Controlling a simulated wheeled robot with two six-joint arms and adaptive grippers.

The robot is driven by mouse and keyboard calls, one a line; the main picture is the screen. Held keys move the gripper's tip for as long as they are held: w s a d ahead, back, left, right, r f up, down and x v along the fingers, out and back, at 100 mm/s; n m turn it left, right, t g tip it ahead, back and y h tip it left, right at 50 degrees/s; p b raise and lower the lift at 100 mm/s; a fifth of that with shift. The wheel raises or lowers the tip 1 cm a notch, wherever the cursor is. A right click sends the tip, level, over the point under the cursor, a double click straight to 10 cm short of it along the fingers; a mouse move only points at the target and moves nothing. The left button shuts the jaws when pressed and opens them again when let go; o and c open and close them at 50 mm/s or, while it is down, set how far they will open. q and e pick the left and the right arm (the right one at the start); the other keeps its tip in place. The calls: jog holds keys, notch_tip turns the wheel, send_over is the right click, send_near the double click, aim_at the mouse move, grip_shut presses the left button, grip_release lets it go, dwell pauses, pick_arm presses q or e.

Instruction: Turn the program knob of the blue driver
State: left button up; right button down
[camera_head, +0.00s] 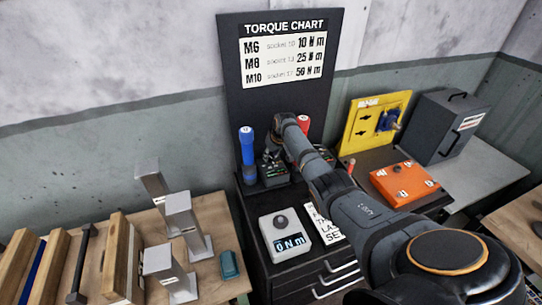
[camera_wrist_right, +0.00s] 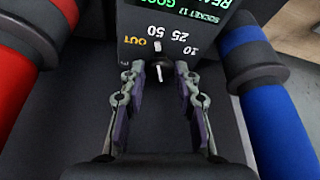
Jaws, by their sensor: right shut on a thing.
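The blue driver (camera_head: 246,146) stands upright at the left of the black cabinet, with a dark control box (camera_head: 274,176) beside it. In the right wrist view, the blue driver (camera_wrist_right: 283,125) is at the right. The box there (camera_wrist_right: 210,25) shows green text and the upside-down labels 10, 25, 50 and OUT. The small black program knob (camera_wrist_right: 160,72) has a white pointer mark. My right gripper (camera_wrist_right: 160,75) has its fingertips on either side of the knob and is shut on it. In the head view, my right gripper (camera_head: 271,153) reaches down at this box. My left gripper is not in view.
A red driver (camera_head: 303,124) stands right of my forearm. A torque chart (camera_head: 284,52) rises behind. A white display unit (camera_head: 285,236) reading 0 Nm sits in front. An orange box (camera_head: 404,184) and a yellow panel (camera_head: 360,125) are right; metal stands (camera_head: 183,220) are left.

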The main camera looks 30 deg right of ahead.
dwell(0.4)
jog(key=c, duration=1)
grip_release()
jog(key=v, duration=1.2)
